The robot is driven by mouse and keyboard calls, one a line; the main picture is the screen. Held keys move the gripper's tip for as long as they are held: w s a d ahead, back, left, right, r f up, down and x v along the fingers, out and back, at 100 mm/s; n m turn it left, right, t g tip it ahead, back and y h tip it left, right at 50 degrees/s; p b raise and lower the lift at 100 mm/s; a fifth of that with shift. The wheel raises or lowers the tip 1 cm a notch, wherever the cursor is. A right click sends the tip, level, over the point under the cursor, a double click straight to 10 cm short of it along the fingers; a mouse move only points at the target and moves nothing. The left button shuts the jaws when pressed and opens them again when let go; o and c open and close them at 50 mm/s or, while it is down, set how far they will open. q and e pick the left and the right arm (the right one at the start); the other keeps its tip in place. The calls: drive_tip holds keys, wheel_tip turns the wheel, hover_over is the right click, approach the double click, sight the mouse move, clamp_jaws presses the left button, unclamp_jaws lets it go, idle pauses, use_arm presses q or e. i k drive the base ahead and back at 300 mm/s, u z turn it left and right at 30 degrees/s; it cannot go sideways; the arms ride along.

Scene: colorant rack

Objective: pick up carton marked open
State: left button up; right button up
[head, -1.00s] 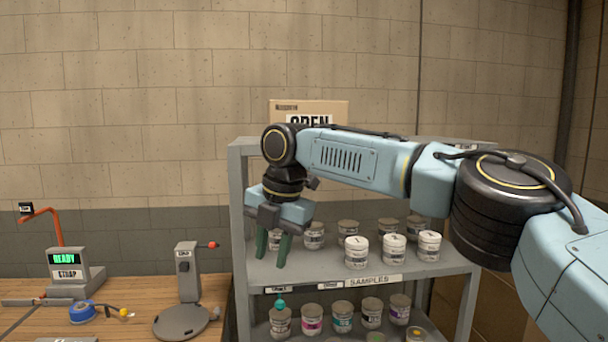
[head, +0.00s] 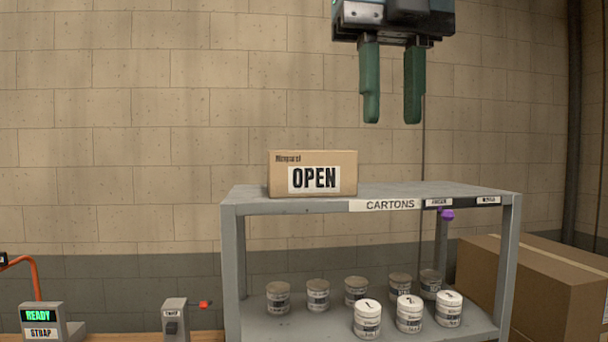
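The carton marked OPEN (head: 313,174) is a brown cardboard box with a white label. It stands upright at the left end of the grey rack's top shelf (head: 420,191), above the CARTONS strip. My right gripper (head: 392,118) hangs from the top edge of the head view, green fingers pointing down and apart. It is empty, above and to the right of the carton, and touches nothing. My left gripper is not in view.
Several lidded jars, such as a white one (head: 367,320), stand on the shelf below. A large cardboard box (head: 535,285) is right of the rack. A READY STRAP device (head: 41,325) is at lower left. The rest of the top shelf is clear.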

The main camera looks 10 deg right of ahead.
sight(291, 174)
drive_tip(key=z, duration=0.1)
drive_tip(key=i, duration=1.65)
drive_tip(key=z, duration=0.6)
